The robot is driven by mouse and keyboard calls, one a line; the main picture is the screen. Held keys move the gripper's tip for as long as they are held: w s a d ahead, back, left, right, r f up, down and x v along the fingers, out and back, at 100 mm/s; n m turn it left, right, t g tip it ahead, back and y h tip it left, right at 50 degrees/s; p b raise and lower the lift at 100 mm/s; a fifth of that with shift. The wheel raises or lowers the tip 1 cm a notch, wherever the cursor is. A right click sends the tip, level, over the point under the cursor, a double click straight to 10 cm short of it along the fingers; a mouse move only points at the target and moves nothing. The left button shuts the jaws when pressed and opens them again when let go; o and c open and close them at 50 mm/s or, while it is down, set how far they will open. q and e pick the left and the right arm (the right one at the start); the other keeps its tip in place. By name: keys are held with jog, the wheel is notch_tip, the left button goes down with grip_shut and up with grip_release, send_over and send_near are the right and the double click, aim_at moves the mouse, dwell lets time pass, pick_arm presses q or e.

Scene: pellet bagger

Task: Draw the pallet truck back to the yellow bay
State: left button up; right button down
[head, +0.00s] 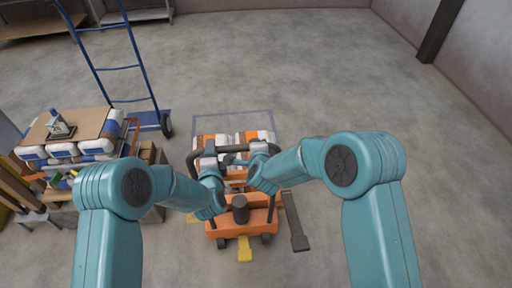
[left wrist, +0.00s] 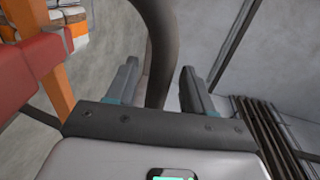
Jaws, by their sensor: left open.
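The orange pallet truck (head: 262,222) stands on the floor in front of me, its black loop handle (head: 229,148) raised toward me. White and orange sacks (head: 248,137) sit beyond the handle. My left gripper (head: 208,150) is at the left side of the handle. In the left wrist view the dark handle tube (left wrist: 158,35) passes between the spread fingers of my left gripper (left wrist: 158,88), which are open around it. My right gripper (head: 258,150) is at the handle's right side; its fingers are too small to read. Yellow floor marks (head: 245,250) show by the truck's near end.
A grey outlined rectangle (head: 254,111) is on the floor beyond the sacks. At left are a stack of blue-white sacks (head: 62,150) with a board on top and a blue hand truck (head: 118,68). A dark flat bar (head: 296,225) lies right of the truck. Floor at right is clear.

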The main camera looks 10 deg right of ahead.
pick_arm(q)
jog(key=shift+r, duration=0.1)
pick_arm(e)
jog(key=shift+w, duration=0.1)
jog(key=shift+f, duration=0.1)
jog(key=c, duration=0.9)
grip_release()
pick_arm(q)
jog(key=s+r, duration=0.5)
jog(key=r, duration=0.2)
jog(key=shift+s, duration=0.4)
